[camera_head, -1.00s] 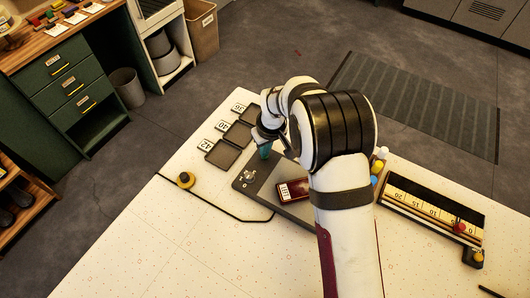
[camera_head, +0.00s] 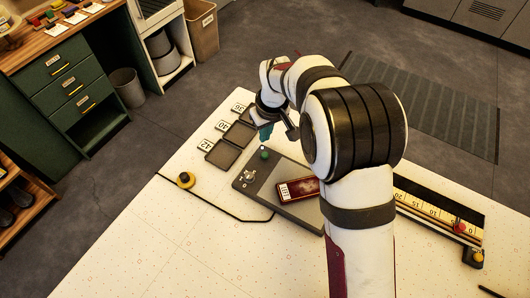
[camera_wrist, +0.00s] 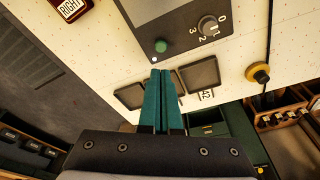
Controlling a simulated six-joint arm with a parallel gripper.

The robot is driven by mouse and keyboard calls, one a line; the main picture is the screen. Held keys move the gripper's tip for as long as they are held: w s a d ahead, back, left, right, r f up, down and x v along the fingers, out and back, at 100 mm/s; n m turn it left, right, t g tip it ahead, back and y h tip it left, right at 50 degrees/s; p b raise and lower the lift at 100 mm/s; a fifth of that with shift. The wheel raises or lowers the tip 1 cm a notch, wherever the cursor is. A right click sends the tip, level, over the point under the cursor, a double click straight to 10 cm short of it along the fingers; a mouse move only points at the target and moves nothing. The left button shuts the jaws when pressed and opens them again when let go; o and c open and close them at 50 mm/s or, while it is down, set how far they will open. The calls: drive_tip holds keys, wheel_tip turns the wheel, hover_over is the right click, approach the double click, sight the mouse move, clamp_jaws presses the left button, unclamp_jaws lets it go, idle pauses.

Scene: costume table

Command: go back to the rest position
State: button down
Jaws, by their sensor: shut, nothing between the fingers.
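My gripper (camera_head: 266,131) is shut and empty, its teal fingers pressed together. It hangs above the table near the dark grey device and the small trays. In the wrist view the closed fingers (camera_wrist: 161,100) point toward a green button (camera_wrist: 161,45) on the device, with a gap between. The green button (camera_head: 264,154) also shows in the head view, just below the fingertips. My arm covers part of the table to the right.
The device (camera_head: 257,191) has a dial (camera_head: 249,175) and a dark red block (camera_head: 298,190) marked RIGHT lying on it. Small dark trays (camera_head: 222,154) with number cards stand behind it. A ruler board (camera_head: 430,208) lies at right. A yellow knob (camera_head: 185,180) sits left. The front left table is clear.

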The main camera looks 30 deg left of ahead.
idle(0.3)
drive_tip(key=s+d+r+m, duration=0.2)
drive_tip(key=d+r+m, duration=0.45)
drive_tip(key=d, duration=0.65)
drive_tip(key=s+d+r+m, duration=0.55)
drive_tip(key=s+d, duration=0.45)
drive_tip(key=d, duration=0.3)
drive_tip(key=s+d+m, duration=0.2)
drive_tip(key=s, duration=0.4)
drive_tip(key=s+d+m+g, duration=0.1)
drive_tip(key=s+d+m, duration=0.2)
drive_tip(key=s, duration=0.3)
drive_tip(key=shift+f+m, duration=0.25)
drive_tip(key=shift+m, duration=0.05)
drive_tip(key=c, duration=1.6)
unclamp_jaws()
drive_tip(key=shift+w, duration=0.1)
